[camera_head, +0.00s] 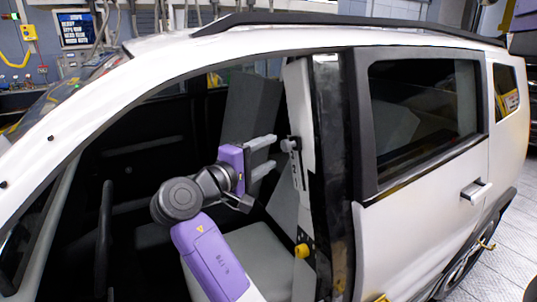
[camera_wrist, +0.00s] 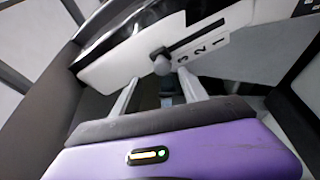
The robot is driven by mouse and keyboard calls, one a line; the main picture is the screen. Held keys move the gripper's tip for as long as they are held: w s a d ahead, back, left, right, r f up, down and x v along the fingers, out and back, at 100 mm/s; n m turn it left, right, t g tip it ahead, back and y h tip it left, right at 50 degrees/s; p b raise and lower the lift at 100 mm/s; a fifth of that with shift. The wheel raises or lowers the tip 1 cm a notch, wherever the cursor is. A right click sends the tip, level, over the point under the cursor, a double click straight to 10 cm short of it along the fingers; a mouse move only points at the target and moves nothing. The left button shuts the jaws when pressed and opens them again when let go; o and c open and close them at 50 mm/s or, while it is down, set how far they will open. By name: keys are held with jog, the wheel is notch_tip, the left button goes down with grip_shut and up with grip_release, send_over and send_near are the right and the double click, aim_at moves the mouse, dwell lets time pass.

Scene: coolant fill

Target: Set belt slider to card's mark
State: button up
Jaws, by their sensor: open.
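The belt slider (camera_head: 291,145) is a dark knob near the upper end of a slot on the white door pillar. In the wrist view the slider (camera_wrist: 162,62) sits at the end of the dark slot (camera_wrist: 200,42), beside the 3 end of a white scale (camera_wrist: 200,50) marked 3, 2, 1. My gripper (camera_head: 274,151) is open, its fingers pointing at the slider from the left. In the wrist view my gripper's fingers (camera_wrist: 158,77) lie either side of the slider's lower part, apart from it as far as I can tell. I cannot make out the card.
The white car's front doorway surrounds my arm. A grey seat (camera_head: 262,245) is below and behind the gripper. The closed rear door (camera_head: 425,215) is at right. A wall screen (camera_head: 73,30) at the back left has text too small to read.

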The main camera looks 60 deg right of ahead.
dwell(0.4)
jog(key=w+a+f+n+t, duration=0.1)
jog(key=w+a+n+t, duration=0.25)
jog(key=w+t, duration=0.8)
jog(key=s+a+f+n+t+y, duration=0.25)
jog(key=a+f+t+y, duration=0.65)
jog(key=a+f, duration=0.5)
jog(key=s+a+f+m+t+y, duration=0.15)
jog(key=s+a+f+y, duration=0.4)
jog(key=s+a, duration=0.65)
jog(key=s+a+f+m+g+y+b, duration=0.1)
jog(key=s+a+f+g, duration=0.1)
jog(key=s, duration=0.9)
jog(key=s+a+f+m+g+y, duration=0.1)
jog(key=s+f, duration=0.3)
jog(key=s, duration=0.8)
jog(key=shift+s+a+m+g+y+b, duration=0.25)
jog(key=shift+a+m+g+y+b, duration=0.15)
jog(key=shift+g+y, duration=0.3)
jog(key=shift+r, duration=0.1)
